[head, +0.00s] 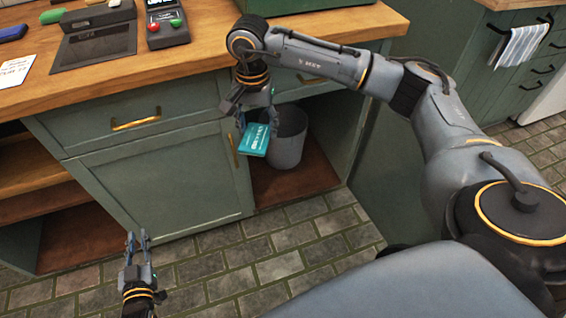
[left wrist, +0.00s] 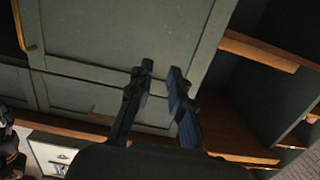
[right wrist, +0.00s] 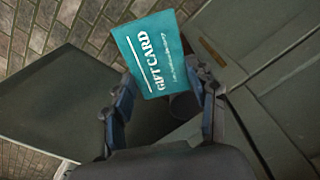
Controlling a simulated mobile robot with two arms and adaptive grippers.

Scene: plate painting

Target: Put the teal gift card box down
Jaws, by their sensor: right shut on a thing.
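The teal gift card box (head: 254,139) is held by my right gripper (head: 257,116), in front of the open cabinet and below the countertop. In the right wrist view the box (right wrist: 155,55) shows its "GIFT CARD" lettering, and the fingers of my right gripper (right wrist: 168,85) are shut on its near edge. My left gripper (head: 138,240) is open and empty, low in front of the closed cabinet door. In the left wrist view its fingers (left wrist: 160,72) stand apart with nothing between them.
A grey bin (head: 288,142) stands inside the open cabinet, just behind the box. The wooden countertop (head: 215,50) holds a card terminal (head: 166,25), a dark register-like device (head: 95,45), and a white paper card (head: 15,71). Open shelves are at left. The brick floor (head: 290,240) is clear.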

